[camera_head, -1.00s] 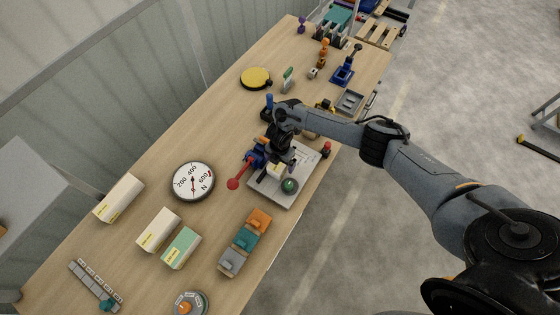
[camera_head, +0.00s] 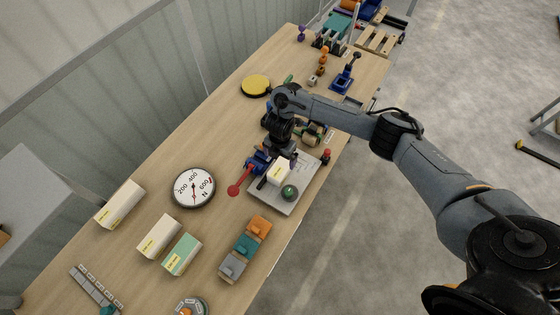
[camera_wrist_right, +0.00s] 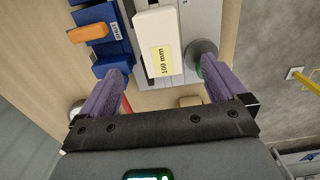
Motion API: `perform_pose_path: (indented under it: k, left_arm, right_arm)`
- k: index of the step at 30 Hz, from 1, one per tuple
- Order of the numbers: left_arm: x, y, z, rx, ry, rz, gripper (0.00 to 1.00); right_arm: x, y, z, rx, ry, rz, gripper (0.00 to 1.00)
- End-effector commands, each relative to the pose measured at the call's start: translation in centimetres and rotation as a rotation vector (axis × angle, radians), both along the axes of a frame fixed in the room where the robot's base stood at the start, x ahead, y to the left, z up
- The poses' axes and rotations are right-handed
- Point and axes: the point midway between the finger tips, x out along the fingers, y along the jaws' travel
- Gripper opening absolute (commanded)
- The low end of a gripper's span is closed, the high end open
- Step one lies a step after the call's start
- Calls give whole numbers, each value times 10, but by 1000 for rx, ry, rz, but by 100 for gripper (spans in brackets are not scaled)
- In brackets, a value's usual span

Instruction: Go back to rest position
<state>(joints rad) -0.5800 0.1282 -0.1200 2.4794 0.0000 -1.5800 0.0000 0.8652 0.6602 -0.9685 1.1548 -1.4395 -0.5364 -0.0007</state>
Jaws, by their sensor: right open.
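My right gripper (camera_head: 283,158) is open and empty, with its jaws spread wide in the right wrist view (camera_wrist_right: 160,82). It hovers just behind and above a white block with a yellow "100 mm" label (camera_head: 279,174), which also shows between the finger lines in the wrist view (camera_wrist_right: 158,35). The block rests on a grey plate (camera_head: 266,196), beside a blue clamp-like part (camera_head: 258,162) with a red-knobbed lever (camera_head: 234,190). A dark green ball knob (camera_head: 289,192) stands on the plate near the block. My left gripper is not in view.
A round dial (camera_head: 194,188), pale boxes (camera_head: 120,204) and a row of coloured blocks (camera_head: 246,246) lie on the wooden table (camera_head: 150,170). A yellow disc (camera_head: 255,86) and a blue fixture (camera_head: 342,80) stand farther back. Open floor lies to the right.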

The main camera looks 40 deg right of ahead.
Motion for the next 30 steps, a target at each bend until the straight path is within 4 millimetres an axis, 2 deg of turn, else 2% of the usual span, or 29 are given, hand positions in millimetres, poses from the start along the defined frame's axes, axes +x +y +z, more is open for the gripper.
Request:
perform_pose_path:
  k: [1, 6, 16, 20, 23, 26, 30]
  left_arm:
    - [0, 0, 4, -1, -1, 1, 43]
    - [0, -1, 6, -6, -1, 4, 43]
    - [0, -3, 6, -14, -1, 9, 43]
    - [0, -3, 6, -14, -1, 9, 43]
    - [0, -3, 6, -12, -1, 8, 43]
    - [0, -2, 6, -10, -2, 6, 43]
    - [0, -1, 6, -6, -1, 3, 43]
  right_arm:
    - [0, 0, 8, 0, -1, 0, 98]
    - [0, 0, 16, 1, -1, 0, 98]
    - [0, 0, 16, 1, 0, -1, 98]
    - [-1, 9, 12, 9, -9, 5, 98]
    - [-4, 31, 1, 30, -40, 17, 98]
    - [-8, 74, -13, 76, -103, 22, 98]
    - [-24, 154, -24, 183, -226, -31, 98]
